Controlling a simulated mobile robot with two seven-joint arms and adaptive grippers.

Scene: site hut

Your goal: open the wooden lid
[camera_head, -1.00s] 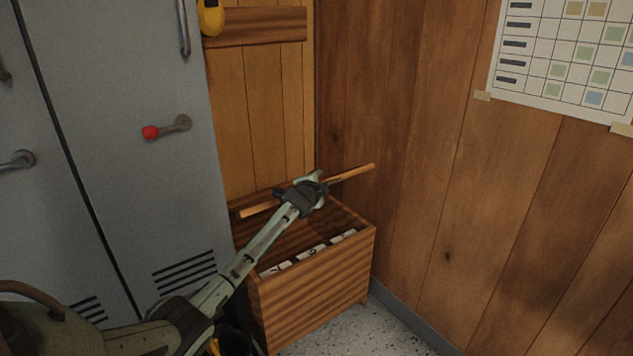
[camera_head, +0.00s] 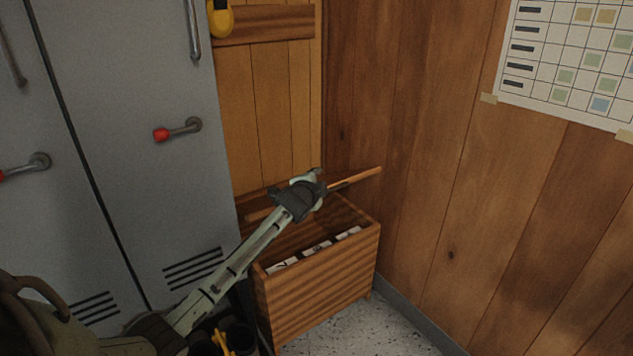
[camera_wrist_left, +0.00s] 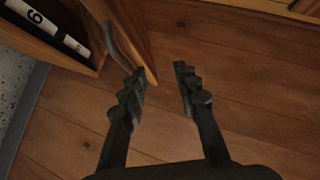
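The wooden lid (camera_head: 357,178) stands raised above the open wooden chest (camera_head: 322,300); I see it nearly edge-on in the head view. My left gripper (camera_head: 315,180) is at the lid and hides its middle. In the left wrist view, the lid (camera_wrist_left: 140,42) reaches down between the spread fingers of my left gripper (camera_wrist_left: 160,82), close to the left finger. A grey curved handle (camera_wrist_left: 118,45) shows beside that finger. Whether finger and lid touch, I cannot tell. White labelled items (camera_head: 318,248) lie inside the chest. My right gripper is not in view.
Grey lockers (camera_head: 120,150) with handles stand left of the chest. A wood-panelled wall (camera_head: 440,180) is close on the right. Dark round things with a yellow part (camera_head: 225,342) stand at the chest's lower left. Speckled floor (camera_head: 360,330) is clear in front.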

